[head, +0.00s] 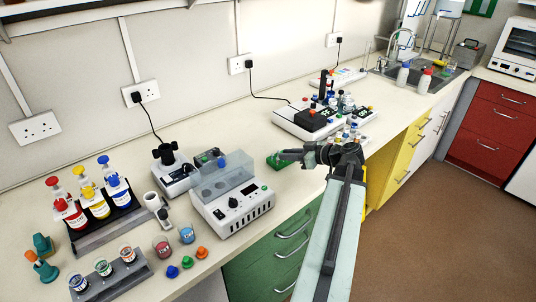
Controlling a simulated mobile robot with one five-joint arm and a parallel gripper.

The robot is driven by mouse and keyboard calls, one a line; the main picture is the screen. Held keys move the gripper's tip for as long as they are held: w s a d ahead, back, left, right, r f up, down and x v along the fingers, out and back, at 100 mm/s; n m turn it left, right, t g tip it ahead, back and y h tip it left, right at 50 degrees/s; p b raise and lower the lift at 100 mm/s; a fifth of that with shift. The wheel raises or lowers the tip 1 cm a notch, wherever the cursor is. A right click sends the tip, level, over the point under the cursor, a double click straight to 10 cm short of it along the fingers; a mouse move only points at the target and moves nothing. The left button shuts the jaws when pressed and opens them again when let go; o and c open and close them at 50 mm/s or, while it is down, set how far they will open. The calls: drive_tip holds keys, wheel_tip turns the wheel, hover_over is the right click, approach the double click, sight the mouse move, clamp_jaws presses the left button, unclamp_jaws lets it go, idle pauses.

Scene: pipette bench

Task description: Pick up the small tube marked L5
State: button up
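No tube with a readable L5 mark shows; labels are too small to read at this distance. My gripper (286,155) is over the bench, pointing left, with its tips at a small green rack or block (274,162). I cannot tell whether the tips touch it or hover above it. The fingers are seen too small and side-on to tell whether they are open or shut. Small blue-capped items (354,127) stand just behind my arm, partly hidden by it.
A grey machine with a clear cover (232,197) stands left of my gripper. A rack of red, yellow and blue capped bottles (100,232) is at far left. White equipment (309,124) stands behind my gripper. Loose coloured caps (187,262) lie near the front edge.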

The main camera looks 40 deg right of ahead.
sight(272, 154)
drive_tip(key=shift+b+x, duration=1.55)
drive_tip(key=shift+x, duration=2.25)
drive_tip(key=shift+s, duration=0.1)
clamp_jaws()
